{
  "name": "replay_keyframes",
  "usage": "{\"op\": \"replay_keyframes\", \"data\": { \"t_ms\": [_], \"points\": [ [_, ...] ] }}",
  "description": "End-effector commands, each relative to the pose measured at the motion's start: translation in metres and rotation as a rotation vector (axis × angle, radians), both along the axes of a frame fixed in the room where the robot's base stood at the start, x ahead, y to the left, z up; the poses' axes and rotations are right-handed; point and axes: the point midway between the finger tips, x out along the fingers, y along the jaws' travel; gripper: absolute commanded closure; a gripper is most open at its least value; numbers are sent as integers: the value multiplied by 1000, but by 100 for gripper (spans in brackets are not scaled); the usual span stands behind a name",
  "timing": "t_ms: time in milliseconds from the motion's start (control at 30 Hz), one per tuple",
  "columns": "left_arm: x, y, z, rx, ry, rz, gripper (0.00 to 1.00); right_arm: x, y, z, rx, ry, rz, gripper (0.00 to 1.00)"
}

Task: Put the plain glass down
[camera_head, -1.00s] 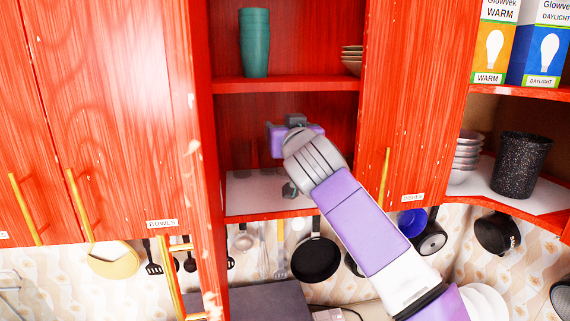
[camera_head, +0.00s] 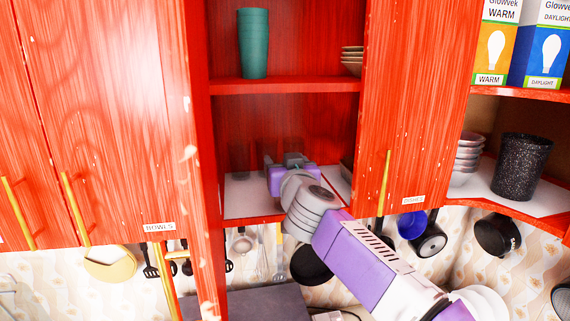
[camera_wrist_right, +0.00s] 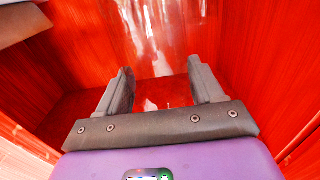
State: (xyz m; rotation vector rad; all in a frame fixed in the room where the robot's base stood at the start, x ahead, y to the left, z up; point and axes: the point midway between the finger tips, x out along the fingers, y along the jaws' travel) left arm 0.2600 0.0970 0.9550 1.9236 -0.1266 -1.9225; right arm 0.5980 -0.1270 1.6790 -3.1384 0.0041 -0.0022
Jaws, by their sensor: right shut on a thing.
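The plain glass (camera_wrist_right: 155,50) is clear and hard to make out. It shows only as pale streaks between my right fingers in the right wrist view. My right gripper (camera_head: 286,163) is shut on it inside the lower compartment of the open red cabinet, and the fingers show on both sides in the wrist view (camera_wrist_right: 158,72). The gripper is low, near the white shelf floor (camera_head: 240,198). I cannot tell whether the glass touches that floor. My left gripper is not in view.
The upper shelf (camera_head: 285,86) holds stacked teal cups (camera_head: 253,44) and bowls (camera_head: 352,62). A dark speckled cup (camera_head: 521,166) and more bowls (camera_head: 468,153) stand at right. Pans hang below.

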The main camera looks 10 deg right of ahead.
Motion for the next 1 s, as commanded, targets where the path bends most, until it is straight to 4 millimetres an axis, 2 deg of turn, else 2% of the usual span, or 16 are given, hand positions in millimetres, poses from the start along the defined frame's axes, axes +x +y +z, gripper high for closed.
{"op": "replay_keyframes", "data": {
  "t_ms": [167, 200, 333, 367, 700, 867, 1000],
  "points": [
    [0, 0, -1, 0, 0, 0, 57, 0, 0, -3, 0, 0, 0, 89],
    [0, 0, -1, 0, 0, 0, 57, 0, 0, -3, 1, 1, 0, 30],
    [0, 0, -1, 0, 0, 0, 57, 0, 0, -3, 0, 1, 0, 10],
    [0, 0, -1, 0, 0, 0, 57, 0, 0, -3, 0, 1, 0, 8],
    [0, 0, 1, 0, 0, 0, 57, 0, 0, 1, -1, 0, 0, 8],
    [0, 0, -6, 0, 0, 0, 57, -21, 0, -1, 2, 0, 2, 8],
    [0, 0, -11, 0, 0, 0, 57, -50, 0, 0, 4, -1, 3, 8]
  ]
}}
